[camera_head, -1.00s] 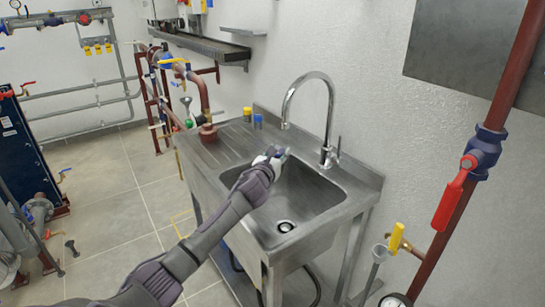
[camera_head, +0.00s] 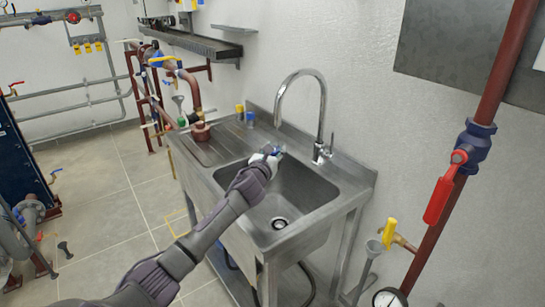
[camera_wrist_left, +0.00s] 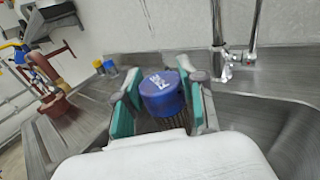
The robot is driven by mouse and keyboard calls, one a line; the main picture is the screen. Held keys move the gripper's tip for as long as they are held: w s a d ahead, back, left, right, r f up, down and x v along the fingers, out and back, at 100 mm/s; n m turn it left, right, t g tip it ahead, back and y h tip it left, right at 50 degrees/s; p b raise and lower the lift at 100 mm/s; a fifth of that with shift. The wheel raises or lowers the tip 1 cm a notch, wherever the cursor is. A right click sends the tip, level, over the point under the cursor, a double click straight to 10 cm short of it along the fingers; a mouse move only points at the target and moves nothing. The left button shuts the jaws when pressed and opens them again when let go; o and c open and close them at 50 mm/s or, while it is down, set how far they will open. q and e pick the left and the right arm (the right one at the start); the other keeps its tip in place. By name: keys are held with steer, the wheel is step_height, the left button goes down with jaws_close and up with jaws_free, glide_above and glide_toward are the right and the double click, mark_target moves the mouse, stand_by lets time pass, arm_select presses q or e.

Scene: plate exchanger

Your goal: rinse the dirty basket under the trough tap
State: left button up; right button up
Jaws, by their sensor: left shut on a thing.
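A mesh-like part shows dimly under that top; most of the basket's body is hidden by the gripper. The tap's base also shows in the left wrist view (camera_wrist_left: 224,62). No water is seen coming from the spout. My right gripper is out of view.
A yellow-topped piece (camera_head: 239,111) and a blue-topped piece (camera_head: 250,119) stand on the drainboard's back edge. A dark red pot-like part (camera_head: 201,132) is at its left. A red-handled pipe (camera_head: 470,150) and a yellow-handled tap (camera_head: 391,236) are at the right.

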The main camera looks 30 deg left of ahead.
arm_select(q)
steer(key=shift+s+d, duration=0.1)
steer(key=shift+d, duration=0.15)
steer(key=shift+a, duration=0.1)
steer(key=shift+w+a, duration=0.2)
steer(key=shift+a, duration=0.3)
steer(key=shift+d, duration=0.1)
steer(key=shift+s+d+p, duration=0.2)
steer(key=shift+d+p, duration=0.15)
steer(key=shift+d, duration=0.1)
steer(key=shift+s+a+p, duration=0.25)
steer(key=shift+s+p, duration=0.25)
steer(key=shift+s, duration=0.35)
steer(key=s+a+p, duration=0.2)
steer(key=s, duration=0.4)
